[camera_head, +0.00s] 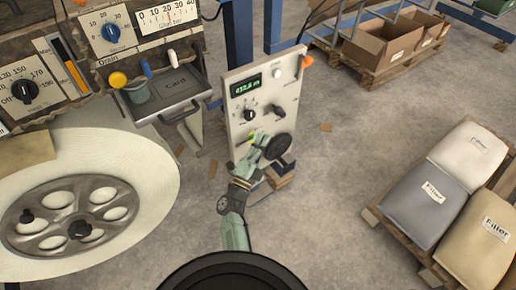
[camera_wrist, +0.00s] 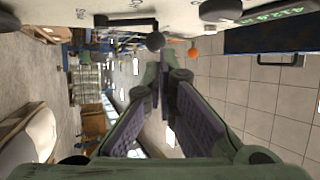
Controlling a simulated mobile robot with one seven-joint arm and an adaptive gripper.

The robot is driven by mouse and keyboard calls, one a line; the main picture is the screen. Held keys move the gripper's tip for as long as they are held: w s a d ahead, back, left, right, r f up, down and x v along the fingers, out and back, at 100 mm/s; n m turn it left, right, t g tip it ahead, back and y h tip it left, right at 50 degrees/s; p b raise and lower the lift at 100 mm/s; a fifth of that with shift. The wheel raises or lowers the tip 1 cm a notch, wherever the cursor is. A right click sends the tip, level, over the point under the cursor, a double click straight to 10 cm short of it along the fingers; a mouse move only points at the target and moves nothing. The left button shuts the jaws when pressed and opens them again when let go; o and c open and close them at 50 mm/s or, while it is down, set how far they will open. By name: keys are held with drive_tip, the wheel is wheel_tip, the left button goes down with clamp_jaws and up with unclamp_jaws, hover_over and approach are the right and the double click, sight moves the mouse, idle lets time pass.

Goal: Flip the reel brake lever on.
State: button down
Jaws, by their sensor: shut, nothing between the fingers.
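A white control panel (camera_head: 262,92) stands upright right of the big reel, with a green display (camera_head: 245,87), black knobs and a black round handwheel (camera_head: 278,147). An orange ball (camera_head: 306,62) sticks out at its upper right edge; an orange ball also shows in the wrist view (camera_wrist: 193,52), near a black ball (camera_wrist: 155,41). No readable label tells me which part is the reel brake lever. My gripper (camera_head: 262,138) is in front of the panel's lower part, beside the handwheel. In the wrist view its fingers (camera_wrist: 164,68) converge, shut and empty. Contact with the panel cannot be told.
The large pale reel (camera_head: 150,180) with a spoked hub fills the left. A machine console with dials and a grey tray (camera_head: 175,93) stands above it. Open floor lies between.

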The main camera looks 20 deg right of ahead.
sight(277, 113)
drive_tip(key=p+x, duration=0.1)
drive_tip(key=x, duration=0.6)
drive_tip(key=shift+w+d+r, duration=0.2)
drive_tip(key=shift+d+r+p, duration=0.2)
drive_tip(key=shift+r+p, duration=0.15)
drive_tip(key=shift+p, duration=0.2)
